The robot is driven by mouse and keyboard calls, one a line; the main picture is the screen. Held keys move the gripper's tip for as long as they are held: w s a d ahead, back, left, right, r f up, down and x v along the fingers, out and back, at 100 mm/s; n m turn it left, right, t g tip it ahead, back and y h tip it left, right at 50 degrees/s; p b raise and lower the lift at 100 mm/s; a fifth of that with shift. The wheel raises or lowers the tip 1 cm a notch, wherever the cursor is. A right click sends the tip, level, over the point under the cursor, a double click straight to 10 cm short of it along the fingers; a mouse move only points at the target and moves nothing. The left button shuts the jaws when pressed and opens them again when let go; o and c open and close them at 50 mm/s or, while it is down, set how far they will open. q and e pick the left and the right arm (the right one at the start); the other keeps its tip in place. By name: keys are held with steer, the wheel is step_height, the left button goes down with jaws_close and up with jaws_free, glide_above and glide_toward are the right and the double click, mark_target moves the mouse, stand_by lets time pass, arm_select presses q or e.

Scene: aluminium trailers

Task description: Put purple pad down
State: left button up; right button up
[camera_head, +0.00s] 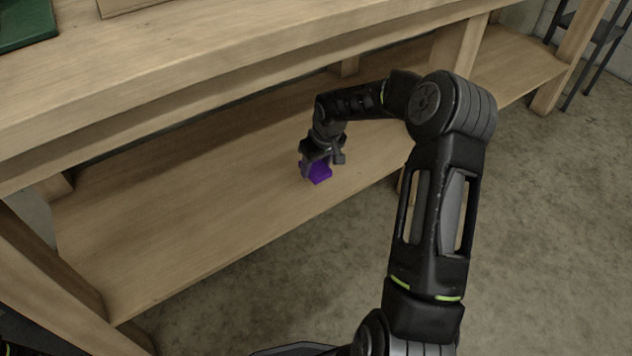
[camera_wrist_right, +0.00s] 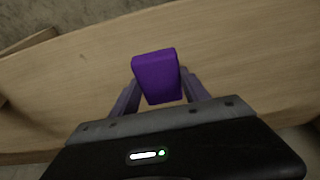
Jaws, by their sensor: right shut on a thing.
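The purple pad (camera_head: 318,172) is a small block at the lower shelf (camera_head: 190,205) of the wooden workbench. My right gripper (camera_head: 320,160) is shut on it, reaching down from above near the shelf's front edge. In the right wrist view the purple pad (camera_wrist_right: 158,75) sits between the two fingers (camera_wrist_right: 160,92), with the shelf board behind it. I cannot tell whether the pad touches the shelf or is just above it. My left gripper is not in view.
The bench's upper top (camera_head: 200,60) overhangs the shelf at the back. A green object (camera_head: 26,24) lies on the top at the far left. Wooden legs (camera_head: 455,50) stand at the shelf's ends. The shelf around the pad is bare, and concrete floor (camera_head: 300,270) lies in front.

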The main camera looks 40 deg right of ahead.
mark_target(317, 186)
steer(key=shift+f+b, duration=1.05)
steer(key=shift+f, duration=1.5)
steer(key=shift+s+f, duration=0.1)
steer(key=shift+f, duration=0.3)
